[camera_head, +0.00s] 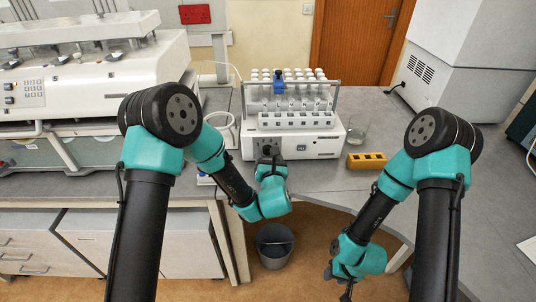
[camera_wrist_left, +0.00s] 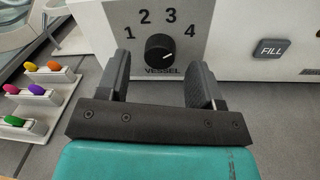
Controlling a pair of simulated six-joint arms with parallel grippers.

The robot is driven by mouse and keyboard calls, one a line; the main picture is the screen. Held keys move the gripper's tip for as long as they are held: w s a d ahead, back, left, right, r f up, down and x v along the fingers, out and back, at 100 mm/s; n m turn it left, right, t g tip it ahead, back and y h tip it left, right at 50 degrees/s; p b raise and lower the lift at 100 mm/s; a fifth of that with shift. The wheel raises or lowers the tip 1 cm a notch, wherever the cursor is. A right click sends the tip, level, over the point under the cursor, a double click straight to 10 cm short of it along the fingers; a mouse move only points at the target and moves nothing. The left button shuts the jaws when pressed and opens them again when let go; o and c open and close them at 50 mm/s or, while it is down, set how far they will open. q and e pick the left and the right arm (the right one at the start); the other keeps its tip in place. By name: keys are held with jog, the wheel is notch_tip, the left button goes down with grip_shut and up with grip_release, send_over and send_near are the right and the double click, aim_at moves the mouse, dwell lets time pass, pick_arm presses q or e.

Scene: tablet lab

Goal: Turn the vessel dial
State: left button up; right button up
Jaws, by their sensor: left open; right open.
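The vessel dial (camera_wrist_left: 159,49) is a round black knob on the front panel of a white machine (camera_head: 318,143). Numbers 1 to 4 arc above it and the word VESSEL is printed below. Its white pointer mark sits on the right side, towards the 4. My left gripper (camera_wrist_left: 158,80) is open, with its two fingers on either side of the dial and apart from it in the picture. In the head view my left gripper (camera_head: 270,158) is at the machine's left front and hides the dial. My right gripper (camera_head: 345,290) hangs low at the right, away from the machine.
A FILL button (camera_wrist_left: 270,49) is right of the dial. A rack with coloured pieces (camera_wrist_left: 38,100) lies to the left. A yellow block (camera_head: 367,161) and a glass beaker (camera_head: 356,132) stand right of the machine. A grey bin (camera_head: 274,258) is on the floor.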

pick_arm(q)
jog(key=shift+w+a, duration=0.15)
jog(key=shift+w, duration=0.85)
jog(key=c, duration=0.9)
